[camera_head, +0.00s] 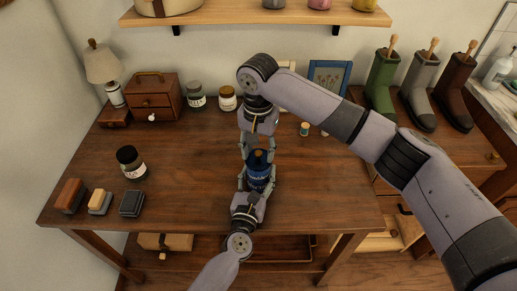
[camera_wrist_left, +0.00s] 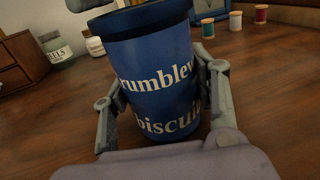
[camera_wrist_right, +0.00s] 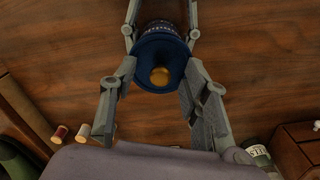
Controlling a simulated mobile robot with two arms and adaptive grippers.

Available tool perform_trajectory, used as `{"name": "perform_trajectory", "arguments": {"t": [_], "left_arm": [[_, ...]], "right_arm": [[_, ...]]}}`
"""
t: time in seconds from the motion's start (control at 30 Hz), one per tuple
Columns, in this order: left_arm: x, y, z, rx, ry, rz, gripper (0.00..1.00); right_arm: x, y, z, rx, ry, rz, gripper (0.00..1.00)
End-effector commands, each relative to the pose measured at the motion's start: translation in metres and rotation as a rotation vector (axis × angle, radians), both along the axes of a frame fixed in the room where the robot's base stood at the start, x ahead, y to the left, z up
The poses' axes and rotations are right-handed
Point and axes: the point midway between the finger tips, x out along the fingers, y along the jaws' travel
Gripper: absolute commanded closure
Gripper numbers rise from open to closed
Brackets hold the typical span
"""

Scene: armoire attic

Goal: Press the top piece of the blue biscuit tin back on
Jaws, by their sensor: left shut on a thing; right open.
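The blue biscuit tin (camera_head: 259,181) stands upright on the wooden table, and its lettered side fills the left wrist view (camera_wrist_left: 155,85). Its dark blue lid, with a golden-brown knob (camera_head: 260,153), is at the top of the tin; the lid also shows in the right wrist view (camera_wrist_right: 152,55). I cannot tell whether the lid is fully seated. My left gripper (camera_head: 257,183) is shut on the tin's body from the front. My right gripper (camera_head: 258,146) is open above the tin, its fingers spread to either side of the lid.
Jars (camera_head: 196,96) and a small drawer chest (camera_head: 155,96) stand at the back left. A dark jar (camera_head: 130,162) and several brushes or blocks (camera_head: 100,201) are at the left. A shelf (camera_head: 255,13) hangs above.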

Motion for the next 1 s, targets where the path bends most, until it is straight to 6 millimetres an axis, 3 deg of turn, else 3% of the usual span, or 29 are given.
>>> {"name": "perform_trajectory", "arguments": {"t": [0.2,0.57,1.0], "left_arm": [[0.000,0.000,-0.001,-0.001,0.001,-0.001,0.69],[0.000,0.000,-0.001,0.000,0.001,-0.001,0.69],[0.000,0.000,-0.001,0.000,0.001,-0.001,0.69]], "right_arm": [[0.000,0.000,0.000,0.000,0.000,0.000,0.41],[0.000,0.000,0.002,0.000,0.000,0.000,0.40],[0.000,0.000,0.024,0.000,0.000,0.000,0.40]]}}
